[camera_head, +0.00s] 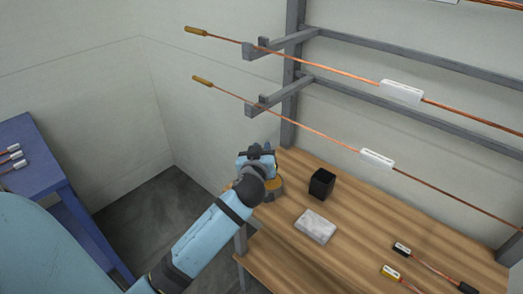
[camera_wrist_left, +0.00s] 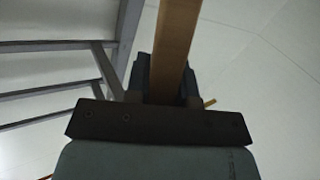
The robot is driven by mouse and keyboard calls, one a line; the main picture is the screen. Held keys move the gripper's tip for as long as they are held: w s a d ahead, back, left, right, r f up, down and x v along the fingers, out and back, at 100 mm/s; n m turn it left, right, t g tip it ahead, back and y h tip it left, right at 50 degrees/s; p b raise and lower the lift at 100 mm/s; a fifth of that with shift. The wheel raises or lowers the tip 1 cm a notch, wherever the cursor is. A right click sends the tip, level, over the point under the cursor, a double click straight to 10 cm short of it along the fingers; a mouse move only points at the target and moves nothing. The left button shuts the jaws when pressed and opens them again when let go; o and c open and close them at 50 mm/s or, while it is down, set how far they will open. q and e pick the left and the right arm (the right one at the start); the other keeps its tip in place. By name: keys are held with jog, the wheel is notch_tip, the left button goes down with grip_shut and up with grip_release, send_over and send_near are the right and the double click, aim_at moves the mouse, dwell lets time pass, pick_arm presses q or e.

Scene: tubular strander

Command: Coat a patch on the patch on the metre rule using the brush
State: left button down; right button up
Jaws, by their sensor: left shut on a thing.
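My left gripper (camera_head: 257,154) is above the left end of the wooden bench. In the left wrist view its fingers (camera_wrist_left: 168,88) are shut on a flat brown wooden strip (camera_wrist_left: 178,30), which runs out past the top of the picture. I cannot tell whether this strip is the brush's handle or part of the metre rule. The head view does not show it clearly. I cannot make out the metre rule or its patch elsewhere. A round tan thing (camera_head: 275,190) on the bench is partly hidden behind my left arm. My right gripper is not in view.
The wooden bench (camera_head: 350,258) holds a black cup (camera_head: 321,183), a pale block (camera_head: 315,227) and small black and yellow tagged pieces. Copper rods with white labels (camera_head: 377,159) lie across grey rack arms (camera_head: 283,97) above. A blue table (camera_head: 40,140) is at left.

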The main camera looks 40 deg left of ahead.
pick_arm(q)
jog(key=shift+f+b, duration=0.5)
jog(key=shift+f, duration=0.1)
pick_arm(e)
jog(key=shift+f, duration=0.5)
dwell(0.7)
pick_arm(q)
jog(key=shift+r+p, duration=2.85)
jog(key=shift+r, duration=0.75)
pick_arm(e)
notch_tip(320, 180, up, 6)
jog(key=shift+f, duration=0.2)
